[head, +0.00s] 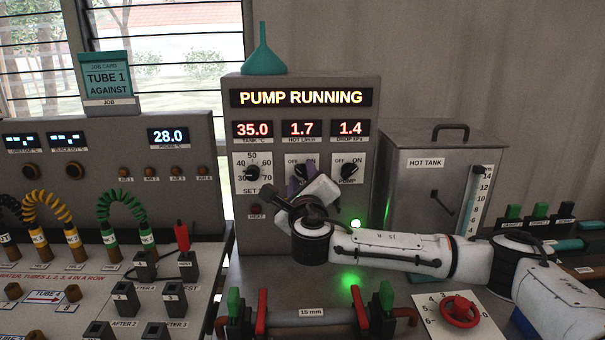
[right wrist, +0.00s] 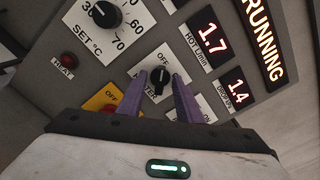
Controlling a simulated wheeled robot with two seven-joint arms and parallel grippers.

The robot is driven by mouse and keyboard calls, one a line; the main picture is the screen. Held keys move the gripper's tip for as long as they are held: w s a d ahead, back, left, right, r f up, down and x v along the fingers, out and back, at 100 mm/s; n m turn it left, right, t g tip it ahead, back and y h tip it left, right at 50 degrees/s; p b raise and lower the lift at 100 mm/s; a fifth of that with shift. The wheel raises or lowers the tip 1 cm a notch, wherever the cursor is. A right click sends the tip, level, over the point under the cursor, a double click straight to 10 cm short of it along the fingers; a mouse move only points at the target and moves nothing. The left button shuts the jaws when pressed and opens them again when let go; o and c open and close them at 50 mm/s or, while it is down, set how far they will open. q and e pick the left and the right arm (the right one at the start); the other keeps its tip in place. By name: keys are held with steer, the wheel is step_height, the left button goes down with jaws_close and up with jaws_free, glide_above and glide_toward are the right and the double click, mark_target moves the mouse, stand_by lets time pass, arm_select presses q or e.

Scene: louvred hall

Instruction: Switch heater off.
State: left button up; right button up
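The heater switch (right wrist: 158,82) is a black rotary knob on a white plate, partly labelled in the right wrist view. Its pointer direction is hard to read. In the head view its plate (head: 291,160) shows "OFF", and the knob is mostly hidden by my gripper. My right gripper (right wrist: 160,78) has purple fingers, one on each side of the knob, with visible gaps, so it is open. It also shows in front of the panel in the head view (head: 302,180). The heat lamp (head: 257,211) looks dark red. My left gripper is out of view.
The pump switch (head: 349,171) is just right of the heater switch; the set-temperature knob (head: 251,173) is left. A yellow plate (right wrist: 100,98) with a red part lies close by. The display (head: 303,97) reads "PUMP RUNNING". The hot tank (head: 425,185) stands right. Pipework with valves (head: 312,314) lies in front.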

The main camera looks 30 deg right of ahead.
steer(key=shift+v, duration=2)
steer(key=shift+r, duration=0.1)
step_height(320, 180, up, 12)
glide_above(303, 174)
steer(key=v, duration=0.8)
steer(key=shift+a, duration=0.15)
